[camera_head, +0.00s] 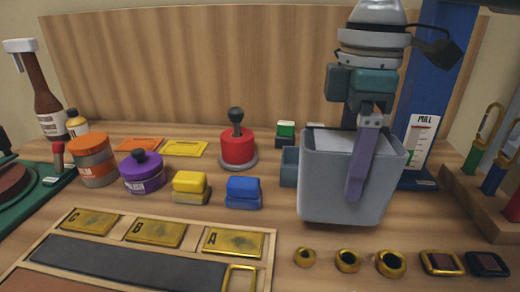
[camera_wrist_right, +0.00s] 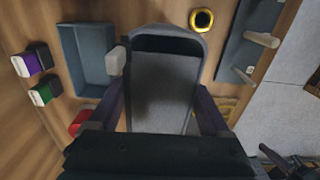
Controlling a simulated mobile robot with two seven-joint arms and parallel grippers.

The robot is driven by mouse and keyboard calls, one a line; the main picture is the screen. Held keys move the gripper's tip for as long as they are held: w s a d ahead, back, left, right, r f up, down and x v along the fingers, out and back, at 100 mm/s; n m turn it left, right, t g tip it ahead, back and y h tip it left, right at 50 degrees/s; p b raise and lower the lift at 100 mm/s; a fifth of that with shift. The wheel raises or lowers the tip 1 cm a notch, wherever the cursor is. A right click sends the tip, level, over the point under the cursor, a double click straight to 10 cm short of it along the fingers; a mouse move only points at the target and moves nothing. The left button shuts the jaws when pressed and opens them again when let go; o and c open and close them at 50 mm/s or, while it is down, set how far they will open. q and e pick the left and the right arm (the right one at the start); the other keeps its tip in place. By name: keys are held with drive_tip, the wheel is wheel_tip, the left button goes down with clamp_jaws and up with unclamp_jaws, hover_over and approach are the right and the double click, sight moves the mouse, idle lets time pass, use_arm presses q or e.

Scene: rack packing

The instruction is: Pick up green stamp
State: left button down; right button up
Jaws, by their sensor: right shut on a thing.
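The green stamp (camera_head: 286,129), a small block with a green band and dark base, stands on the table behind the grey bin, left of my right gripper. It also shows at the left of the right wrist view (camera_wrist_right: 42,94), apart from the gripper. My right gripper (camera_head: 355,165) is shut on the grey bin (camera_head: 325,190). One purple finger lies down its front face; the other is hidden in the head view. The right wrist view shows a finger on each side of the bin (camera_wrist_right: 162,120). My left gripper is not in view.
A blue-grey tray (camera_head: 289,168) stands close behind the bin. Several gold rings and frames lie in front. A blue upright panel (camera_head: 436,75) is at right.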

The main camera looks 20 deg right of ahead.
drive_tip(key=shift+f, duration=1.5)
drive_tip(key=shift+f, duration=0.15)
drive_tip(key=o, duration=1.4)
drive_tip(key=shift+o, duration=0.2)
